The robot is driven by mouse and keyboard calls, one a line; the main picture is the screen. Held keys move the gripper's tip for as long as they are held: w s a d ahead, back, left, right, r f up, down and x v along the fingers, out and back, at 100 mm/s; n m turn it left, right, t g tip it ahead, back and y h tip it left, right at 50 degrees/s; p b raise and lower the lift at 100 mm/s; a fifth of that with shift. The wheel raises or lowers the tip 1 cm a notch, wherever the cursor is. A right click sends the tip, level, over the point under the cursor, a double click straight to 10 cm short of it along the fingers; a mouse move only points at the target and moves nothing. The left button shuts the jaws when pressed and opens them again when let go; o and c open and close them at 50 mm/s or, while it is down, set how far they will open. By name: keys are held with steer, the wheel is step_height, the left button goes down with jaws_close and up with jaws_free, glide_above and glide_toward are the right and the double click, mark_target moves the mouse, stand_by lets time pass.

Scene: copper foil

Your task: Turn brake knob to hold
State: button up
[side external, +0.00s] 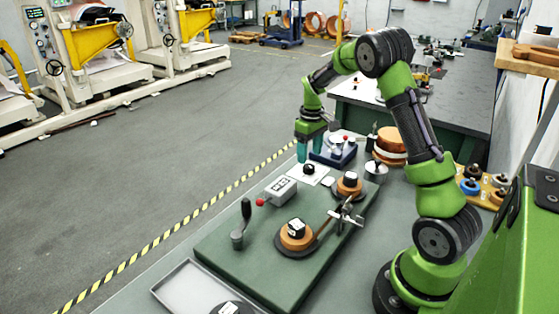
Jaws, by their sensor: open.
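A small black knob (308,169) sits on a white plate (317,177) at the far end of the dark green base board (225,240). It looks like the brake knob, but its pointer and the plate's markings are too small to read. My gripper (310,155) points down with its teal fingers apart, just above and behind the knob. The fingers appear empty. Whether they touch the knob cannot be told from this view.
On the board are a grey counter box (281,189), a crank handle (243,225) and two copper-coloured reels (296,240) (348,188). A grey tray (185,290) lies at the front.

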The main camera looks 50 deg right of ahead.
mark_target(309, 166)
steer(key=shift+f, duration=2.1)
steer(key=shift+c, duration=0.3)
steer(key=c, duration=1)
